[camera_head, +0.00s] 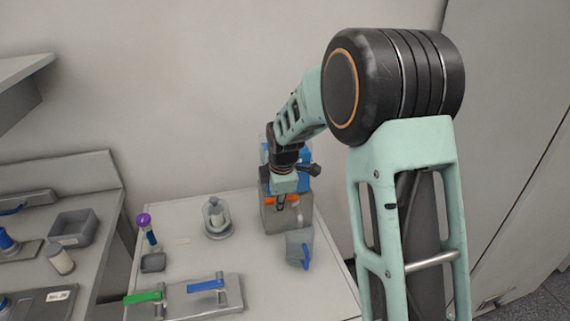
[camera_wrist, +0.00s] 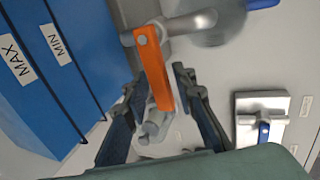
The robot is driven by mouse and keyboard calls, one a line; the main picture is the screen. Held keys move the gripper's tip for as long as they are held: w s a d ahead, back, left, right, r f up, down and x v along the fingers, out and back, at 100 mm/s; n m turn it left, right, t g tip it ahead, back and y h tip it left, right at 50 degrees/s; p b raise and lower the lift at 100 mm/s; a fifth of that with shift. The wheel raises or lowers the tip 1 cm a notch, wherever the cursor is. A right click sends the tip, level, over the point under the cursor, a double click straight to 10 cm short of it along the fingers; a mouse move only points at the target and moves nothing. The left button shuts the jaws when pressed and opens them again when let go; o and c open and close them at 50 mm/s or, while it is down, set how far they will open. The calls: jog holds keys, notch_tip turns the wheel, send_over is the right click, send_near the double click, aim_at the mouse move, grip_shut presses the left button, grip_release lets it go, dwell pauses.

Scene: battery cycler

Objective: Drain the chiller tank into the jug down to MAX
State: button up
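The chiller shows in the head view as a grey box (camera_head: 272,219) with a blue tank (camera_head: 266,150), partly behind my arm. In the wrist view the blue tank (camera_wrist: 75,75) fills the left side, with MAX (camera_wrist: 14,58) and MIN (camera_wrist: 57,45) labels beside dark lines. I cannot make out a liquid level. An orange valve lever (camera_wrist: 155,70) on a grey drain fitting lies between the fingers of my gripper (camera_wrist: 158,88). The fingers are apart, with gaps visible beside the lever. The jug (camera_head: 295,244), with a blue handle, stands in front of the chiller; it also shows blurred in the wrist view (camera_wrist: 212,28).
On the white table stand a domed holder (camera_head: 216,219), a purple-capped tube (camera_head: 147,232), a small grey tray (camera_head: 152,263) and a plate (camera_head: 232,291) with green and blue levers. A side bench with a grey bin (camera_head: 75,229) is at left. Table around the jug looks clear.

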jog(key=shift+d, duration=0.1)
jog(key=shift+c, duration=0.5)
jog(key=shift+s+d+n, duration=0.1)
jog(key=shift+s+n, duration=0.05)
jog(key=shift+n, duration=0.25)
jog(key=n+p, duration=0.1)
jog(key=n, duration=0.1)
jog(key=s+n+y+p, duration=0.1)
jog(key=n, duration=0.1)
jog(key=s+d+n+g+y, duration=0.1)
jog(key=shift+s+n+p, duration=0.15)
jog(key=shift+n+p, duration=0.25)
